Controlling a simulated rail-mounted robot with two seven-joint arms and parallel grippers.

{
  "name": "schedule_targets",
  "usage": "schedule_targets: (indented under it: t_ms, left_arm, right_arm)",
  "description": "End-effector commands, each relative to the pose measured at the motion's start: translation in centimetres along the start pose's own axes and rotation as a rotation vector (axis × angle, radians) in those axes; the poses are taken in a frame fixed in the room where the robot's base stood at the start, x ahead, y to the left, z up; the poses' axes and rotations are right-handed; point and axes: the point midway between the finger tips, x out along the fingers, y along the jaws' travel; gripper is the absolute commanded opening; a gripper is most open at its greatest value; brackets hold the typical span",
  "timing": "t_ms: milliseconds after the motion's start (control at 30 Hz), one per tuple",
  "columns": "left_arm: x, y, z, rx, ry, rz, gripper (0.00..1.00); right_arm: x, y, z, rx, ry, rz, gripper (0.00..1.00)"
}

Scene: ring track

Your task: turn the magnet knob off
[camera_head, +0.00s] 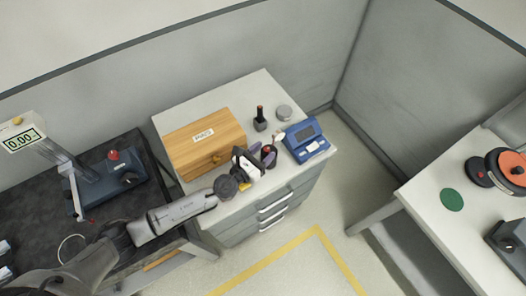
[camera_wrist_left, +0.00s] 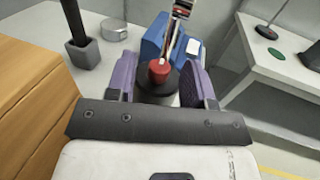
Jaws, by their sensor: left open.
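My left gripper (camera_head: 258,158) is open over the front of the white-topped cabinet. In the left wrist view its two purple fingers stand apart on either side of a red knob-like piece (camera_wrist_left: 159,70) on a dark round body (camera_wrist_left: 158,88). A striped rod rises behind or from the red piece; I cannot tell which. I cannot tell whether the fingers touch it. The head view also shows a blue-grey stand base (camera_head: 101,183) with a red knob (camera_head: 113,154) on the dark bench at the left. Which knob is the magnet knob is not clear. My right gripper is not in view.
A wooden box (camera_head: 205,139) stands left of my gripper. A white table (camera_head: 425,200) is at the right, with open floor between.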

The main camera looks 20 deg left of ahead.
Motion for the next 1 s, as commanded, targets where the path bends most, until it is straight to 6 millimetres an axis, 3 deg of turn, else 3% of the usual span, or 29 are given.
schedule_targets:
  t_ms: [233,733,1000]
  left_arm:
    - [0.02,0.0,-0.01,0.0,0.0,0.0,0.47]
    - [-0.01,0.0,-0.02,0.0,0.0,0.0,0.0]
    - [-0.02,-0.17,0.16,-0.002,0.001,0.039,0.0]
  right_arm:
    - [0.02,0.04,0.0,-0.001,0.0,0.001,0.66]
    - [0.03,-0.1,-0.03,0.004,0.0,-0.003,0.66]
    - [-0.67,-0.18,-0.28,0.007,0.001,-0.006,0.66]
